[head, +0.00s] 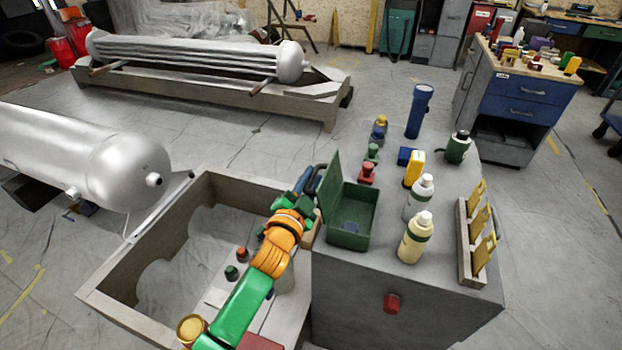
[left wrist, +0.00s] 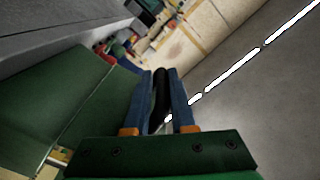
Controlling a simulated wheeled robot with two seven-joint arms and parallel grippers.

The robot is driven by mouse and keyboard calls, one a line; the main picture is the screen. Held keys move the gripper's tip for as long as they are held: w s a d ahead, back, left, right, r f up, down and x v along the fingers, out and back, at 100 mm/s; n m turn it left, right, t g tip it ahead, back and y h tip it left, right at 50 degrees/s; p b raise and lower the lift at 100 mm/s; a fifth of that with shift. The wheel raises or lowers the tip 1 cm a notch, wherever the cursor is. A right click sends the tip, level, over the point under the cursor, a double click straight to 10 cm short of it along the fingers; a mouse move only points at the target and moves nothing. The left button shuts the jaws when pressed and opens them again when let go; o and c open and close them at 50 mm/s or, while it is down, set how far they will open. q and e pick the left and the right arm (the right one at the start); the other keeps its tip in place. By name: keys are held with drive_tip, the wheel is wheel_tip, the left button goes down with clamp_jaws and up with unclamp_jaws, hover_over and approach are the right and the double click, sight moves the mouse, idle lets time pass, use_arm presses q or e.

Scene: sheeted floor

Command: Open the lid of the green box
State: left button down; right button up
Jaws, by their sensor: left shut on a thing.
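The green box (head: 348,238) stands on the left edge of the grey cabinet top. Its lid (head: 331,187) stands up steeply on the box's left side, and the inside shows. My left gripper (head: 312,180) is just left of the lid. In the left wrist view, my left gripper (left wrist: 160,78) has its blue fingers closed around a black curved handle (left wrist: 162,95). A green panel, apparently of the lid (left wrist: 50,85), fills the left of that view. Where the handle joins the lid is hidden. My right gripper is not in view.
Two bottles (head: 413,238) stand right of the box, with a rack of yellow parts (head: 470,245) beyond them. Small coloured items and a blue flashlight (head: 418,112) stand behind. An open wooden crate (head: 130,245) lies left of the cabinet, below my left arm.

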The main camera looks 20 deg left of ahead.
use_arm(q)
drive_tip(key=shift+r, duration=0.3)
